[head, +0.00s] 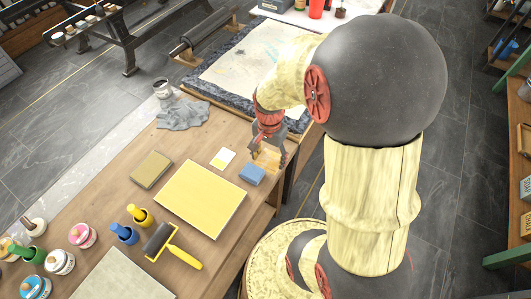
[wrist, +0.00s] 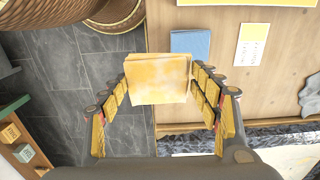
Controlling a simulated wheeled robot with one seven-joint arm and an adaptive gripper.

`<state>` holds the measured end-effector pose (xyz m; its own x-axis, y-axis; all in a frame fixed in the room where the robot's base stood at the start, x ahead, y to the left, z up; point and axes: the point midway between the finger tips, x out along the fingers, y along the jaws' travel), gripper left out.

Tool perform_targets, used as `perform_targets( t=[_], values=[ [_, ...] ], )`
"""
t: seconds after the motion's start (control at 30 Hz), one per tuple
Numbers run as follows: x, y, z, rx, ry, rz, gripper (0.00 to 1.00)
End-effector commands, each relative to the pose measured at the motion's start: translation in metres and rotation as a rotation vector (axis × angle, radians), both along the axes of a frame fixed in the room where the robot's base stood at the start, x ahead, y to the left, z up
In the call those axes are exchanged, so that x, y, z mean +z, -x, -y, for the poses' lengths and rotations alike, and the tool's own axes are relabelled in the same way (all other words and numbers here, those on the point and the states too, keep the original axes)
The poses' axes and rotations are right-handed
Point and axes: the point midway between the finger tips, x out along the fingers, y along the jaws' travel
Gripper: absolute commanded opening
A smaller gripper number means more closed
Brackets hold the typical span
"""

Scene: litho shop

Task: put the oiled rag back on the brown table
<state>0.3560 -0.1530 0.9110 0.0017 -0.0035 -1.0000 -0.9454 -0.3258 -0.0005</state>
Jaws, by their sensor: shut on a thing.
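The oiled rag, a flat yellowish folded cloth with pale stains, is between my fingers in the wrist view (wrist: 158,80). It also shows below my gripper in the head view (head: 267,158). My gripper (head: 268,147) is shut on it, with a finger on each side; the gripper also shows in the wrist view (wrist: 160,97). The rag is at the right edge of the brown table (head: 200,147), close to a blue block (head: 252,174). I cannot tell whether it touches the tabletop. The table also shows in the wrist view (wrist: 275,85).
A white card (head: 222,159), a yellow slab (head: 201,198) and a brown block (head: 151,169) lie nearby. A crumpled grey cloth (head: 183,115) lies by a tin (head: 162,88). A roller (head: 160,240) and several ink pots are nearer. A press bed (head: 245,65) stands behind.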

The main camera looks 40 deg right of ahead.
Motion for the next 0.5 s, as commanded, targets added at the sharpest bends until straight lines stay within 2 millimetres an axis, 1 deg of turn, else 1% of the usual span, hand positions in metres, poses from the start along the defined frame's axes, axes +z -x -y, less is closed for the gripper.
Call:
perform_targets(
  t=[0.03, 0.27, 0.3, 0.4, 0.5],
  values=[
    [-0.01, -0.01, 0.007, -0.001, -0.001, -0.003, 0.31],
    [-0.033, -0.052, 0.036, 0.002, -0.001, -0.003, 0.31],
    [-0.04, -0.058, 0.04, 0.002, -0.002, -0.004, 0.31],
    [-0.058, -0.069, 0.047, 0.002, -0.001, -0.003, 0.31],
    [-0.07, -0.079, 0.054, 0.002, -0.001, -0.001, 0.31]
  ],
)
